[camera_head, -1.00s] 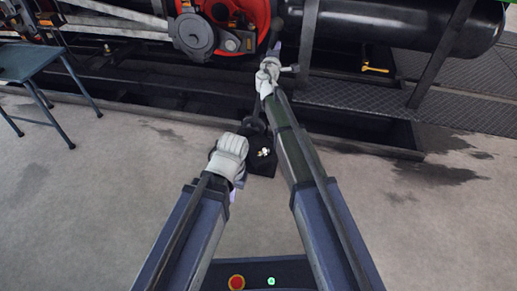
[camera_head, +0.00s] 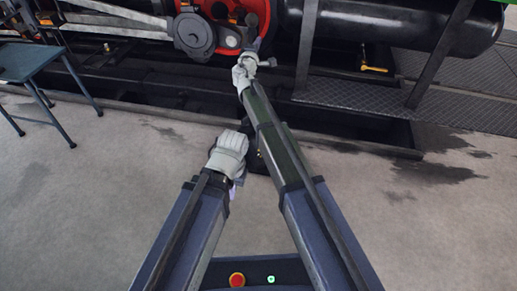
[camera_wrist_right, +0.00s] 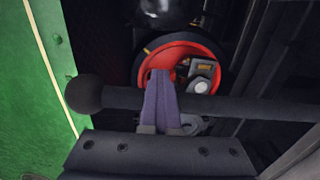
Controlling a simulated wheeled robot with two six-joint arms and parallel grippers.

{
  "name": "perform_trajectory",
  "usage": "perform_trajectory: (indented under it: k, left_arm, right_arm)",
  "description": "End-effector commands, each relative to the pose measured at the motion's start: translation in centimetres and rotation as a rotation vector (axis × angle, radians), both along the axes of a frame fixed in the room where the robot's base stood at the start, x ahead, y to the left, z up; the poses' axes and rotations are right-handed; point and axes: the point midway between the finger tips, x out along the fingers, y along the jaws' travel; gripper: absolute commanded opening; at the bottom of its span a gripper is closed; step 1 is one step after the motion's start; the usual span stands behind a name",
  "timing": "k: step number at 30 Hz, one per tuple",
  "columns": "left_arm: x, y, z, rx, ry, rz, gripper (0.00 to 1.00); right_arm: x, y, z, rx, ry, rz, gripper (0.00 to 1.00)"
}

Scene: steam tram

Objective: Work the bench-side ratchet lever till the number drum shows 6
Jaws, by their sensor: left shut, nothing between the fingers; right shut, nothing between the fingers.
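In the right wrist view a dark bar with a round ball end (camera_wrist_right: 83,94) runs across the picture; it looks like the ratchet lever. The purple fingers of my right gripper (camera_wrist_right: 162,75) are shut and cross in front of the bar, empty; I cannot tell if they touch it. In the head view my right gripper (camera_head: 257,44) is at the far end of its arm, near the red wheel. My left gripper (camera_head: 236,190) is shut and empty, low in the middle. A black base (camera_head: 256,162) between my arms is mostly hidden. I cannot make out the number drum.
The tram's red wheel (camera_head: 251,12) and black cylinder (camera_head: 385,22) stand at the back. A blue-grey table (camera_head: 25,62) is at the left. A tread-plate step (camera_head: 350,103) and dark post (camera_head: 440,55) are at the right. Open floor lies on both sides.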

Motion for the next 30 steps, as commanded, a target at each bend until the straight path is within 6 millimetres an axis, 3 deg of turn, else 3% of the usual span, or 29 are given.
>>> perform_trajectory:
  k: [14,30]
  left_arm:
    - [0.0,0.0,0.0,0.000,0.000,0.000,0.00]
    - [0.0,-0.1,-0.1,0.000,0.000,-0.002,0.00]
  right_arm:
    - [0.2,0.7,0.0,0.002,0.000,-0.004,0.00]
    - [2.3,7.6,-0.1,0.003,0.000,0.003,0.00]
